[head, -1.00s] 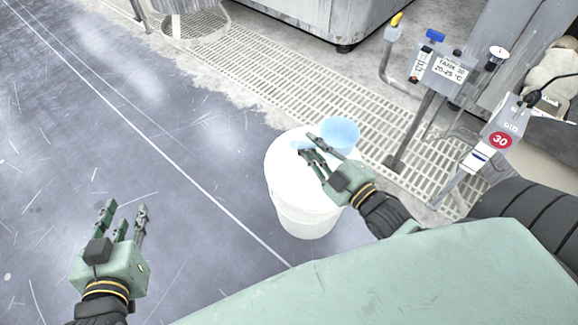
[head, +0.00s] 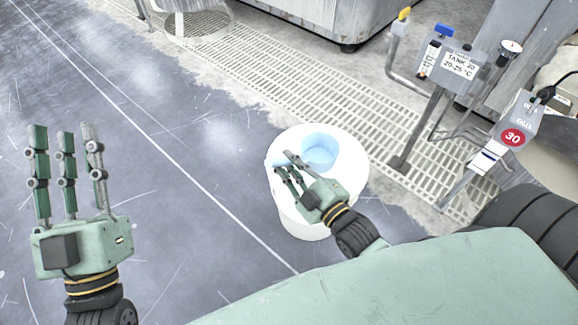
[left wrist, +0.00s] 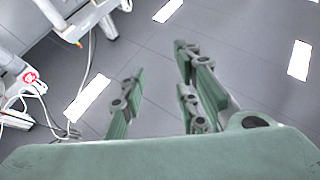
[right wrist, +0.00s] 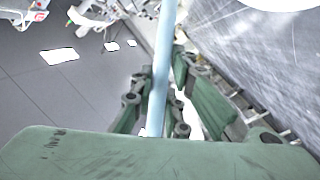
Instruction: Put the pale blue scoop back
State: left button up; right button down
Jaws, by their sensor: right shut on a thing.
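The pale blue scoop (head: 320,148) shows in the head view with its round cup over the top of a white bucket (head: 309,229). I cannot tell whether the cup is above the bucket's top or down inside it. My right gripper (head: 287,165) is shut on the scoop's handle, left of the cup. In the right wrist view the pale blue handle (right wrist: 161,65) runs up between the fingers, and the cup is not seen. My left gripper (head: 66,135) is open and empty, off to the left, clear of the bucket. Its spread fingers also show in the left wrist view (left wrist: 160,85).
A pale floor grating (head: 290,90) runs behind the bucket. A post with a tank sign (head: 459,65) and one with a red 30 label (head: 513,137) stand at right. The grey floor (head: 170,170) left of the bucket is clear.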

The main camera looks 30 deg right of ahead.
pick_arm(q)
jog(key=shift+s+a+r+t, duration=0.1)
jog(key=shift+s+r+t, duration=0.6)
jog(key=shift+r, duration=0.2)
pick_arm(e)
jog(key=shift+f, duration=0.35)
jog(key=shift+f, duration=0.2)
jog(key=c, duration=1.7)
grip_release()
pick_arm(q)
jog(key=shift+s+r, duration=0.1)
